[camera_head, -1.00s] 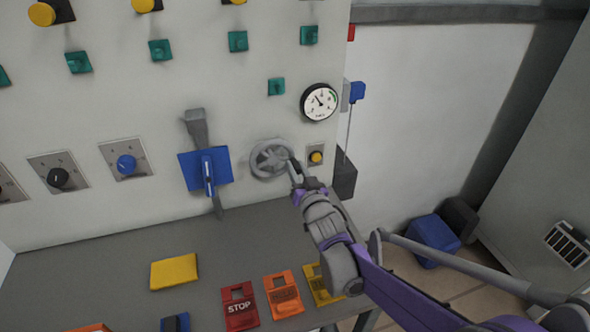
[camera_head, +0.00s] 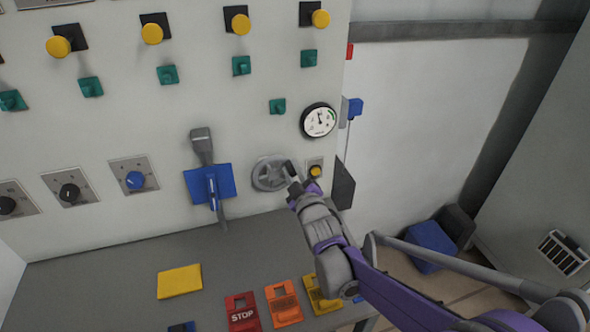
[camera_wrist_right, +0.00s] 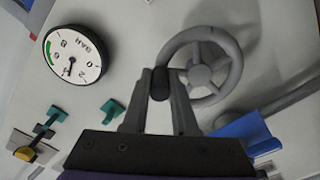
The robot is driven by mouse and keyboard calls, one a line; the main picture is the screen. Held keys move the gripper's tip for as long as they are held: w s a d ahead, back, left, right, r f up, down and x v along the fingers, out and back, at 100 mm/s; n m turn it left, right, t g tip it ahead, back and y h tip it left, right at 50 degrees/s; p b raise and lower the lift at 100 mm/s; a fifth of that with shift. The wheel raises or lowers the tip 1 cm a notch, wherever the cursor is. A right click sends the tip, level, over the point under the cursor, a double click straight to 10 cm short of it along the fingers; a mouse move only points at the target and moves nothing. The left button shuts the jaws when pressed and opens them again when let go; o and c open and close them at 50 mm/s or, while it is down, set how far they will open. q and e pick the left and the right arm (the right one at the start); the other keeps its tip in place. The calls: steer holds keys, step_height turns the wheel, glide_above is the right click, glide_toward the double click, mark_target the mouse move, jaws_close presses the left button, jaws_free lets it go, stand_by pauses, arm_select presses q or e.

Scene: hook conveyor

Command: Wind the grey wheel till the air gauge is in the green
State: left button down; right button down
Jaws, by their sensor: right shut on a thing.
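The grey wheel (camera_head: 268,173) is a spoked handwheel on the pale panel; it also shows in the right wrist view (camera_wrist_right: 235,70). My right gripper (camera_head: 291,170) is at the wheel's right side. In the right wrist view, its fingers (camera_wrist_right: 160,86) are shut on the dark handle (camera_wrist_right: 160,80) at the wheel's rim. The round white air gauge (camera_head: 318,121) is above and right of the wheel, with a green band at the right of its dial. Its needle points about straight up, short of the green band. The gauge also shows in the right wrist view (camera_wrist_right: 75,55). My left gripper is not in view.
A blue plate with a lever (camera_head: 224,181) is left of the wheel. A yellow button (camera_head: 315,171) is close to my right gripper. Yellow, orange and red tags (camera_head: 243,312) lie on the grey bench (camera_head: 110,262) below. Knobs and green switches line the panel.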

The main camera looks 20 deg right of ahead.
mark_target(267, 163)
steer(key=n, duration=0.1)
steer(key=a+r+n+p, duration=0.1)
steer(key=shift+n, duration=0.4)
steer(key=n, duration=0.1)
steer(key=a+n, duration=0.1)
steer(key=shift+a+r+n, duration=0.15)
steer(key=shift+r+n, duration=0.1)
steer(key=shift+n, duration=0.15)
steer(key=a+n+b, duration=0.1)
steer(key=n, duration=0.1)
steer(key=shift+a+n+b, duration=0.1)
steer(key=shift+n+b, duration=0.25)
steer(key=shift+n, duration=0.05)
steer(key=shift+s+a+n+b, duration=0.1)
steer(key=shift+a+n+b, duration=0.4)
steer(key=shift+n, duration=0.3)
steer(key=shift+w+a+n+b, duration=0.1)
steer(key=shift+a+n+b, duration=0.15)
steer(key=shift+n+b, duration=0.45)
steer(key=shift+s+a+n+b, duration=0.1)
steer(key=shift+a+n+b, duration=0.35)
steer(key=shift+n, duration=0.45)
steer(key=c, duration=0.7)
jaws_free()
steer(key=shift+s, duration=0.1)
